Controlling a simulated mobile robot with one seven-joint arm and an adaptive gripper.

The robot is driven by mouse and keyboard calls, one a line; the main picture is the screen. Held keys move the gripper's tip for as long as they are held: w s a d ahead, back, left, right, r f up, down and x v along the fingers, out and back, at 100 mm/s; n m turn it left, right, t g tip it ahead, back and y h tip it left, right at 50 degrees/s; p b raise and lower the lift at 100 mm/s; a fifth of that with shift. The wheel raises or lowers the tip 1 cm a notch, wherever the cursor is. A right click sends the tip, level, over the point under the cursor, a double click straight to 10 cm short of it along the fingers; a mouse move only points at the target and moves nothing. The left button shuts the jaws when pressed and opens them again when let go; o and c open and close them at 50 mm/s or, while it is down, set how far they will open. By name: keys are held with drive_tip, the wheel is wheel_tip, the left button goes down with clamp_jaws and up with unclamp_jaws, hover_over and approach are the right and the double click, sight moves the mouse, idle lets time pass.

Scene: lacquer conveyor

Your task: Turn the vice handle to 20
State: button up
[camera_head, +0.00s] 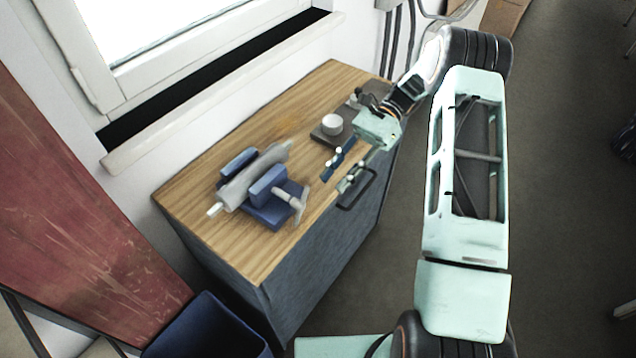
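A blue vice (265,212) stands on the wooden top of a cabinet, and a grey cylinder-like part (241,186) with a thin end lies between its jaws. The pale grey vice handle (299,206) is a crossbar on the screw at the vice's right side. No number or scale is readable on it. My gripper (334,185) is to the right of the handle, above the worktop's right edge, apart from the vice. Its two fingers are spread with a gap between them, and nothing shows between them.
The wooden worktop (200,184) has free room around the vice. A white round piece (331,124) sits on a dark plate behind my gripper. A window sill (225,95) runs along the back. A dark blue bin (207,330) and a red panel (75,200) stand at left.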

sight(307, 191)
drive_tip(key=shift+o, duration=1.1)
drive_tip(key=s+a+r+t+h+p, duration=0.1)
drive_tip(key=s+a+r+n+h+p, duration=0.1)
drive_tip(key=a+h, duration=0.1)
drive_tip(key=s+a+r+t+h+p, duration=0.1)
drive_tip(key=h, duration=0.1)
drive_tip(key=shift+s+a+r+n+t, duration=0.2)
drive_tip(key=shift+a+n+t, duration=0.1)
drive_tip(key=shift+a+n, duration=0.1)
drive_tip(key=s+r+n+t+h+p, duration=0.1)
drive_tip(key=r+t, duration=0.1)
drive_tip(key=s+a+r+n+t+h+p, duration=0.1)
drive_tip(key=r+t+p, duration=0.1)
drive_tip(key=r, duration=0.1)
drive_tip(key=s+a+r+n+t+h+p, duration=0.1)
drive_tip(key=r+t+p, duration=0.1)
drive_tip(key=shift+s+r+n, duration=0.25)
drive_tip(key=shift+r+n, duration=0.05)
drive_tip(key=shift+n+t, duration=0.3)
drive_tip(key=shift+t, duration=0.4)
drive_tip(key=f, duration=0.3)
drive_tip(key=a+f, duration=0.1)
drive_tip(key=f, duration=0.2)
drive_tip(key=f+b, duration=0.1)
drive_tip(key=f, duration=0.2)
drive_tip(key=shift+a+f, duration=0.35)
drive_tip(key=shift+c, duration=0.6)
clamp_jaws()
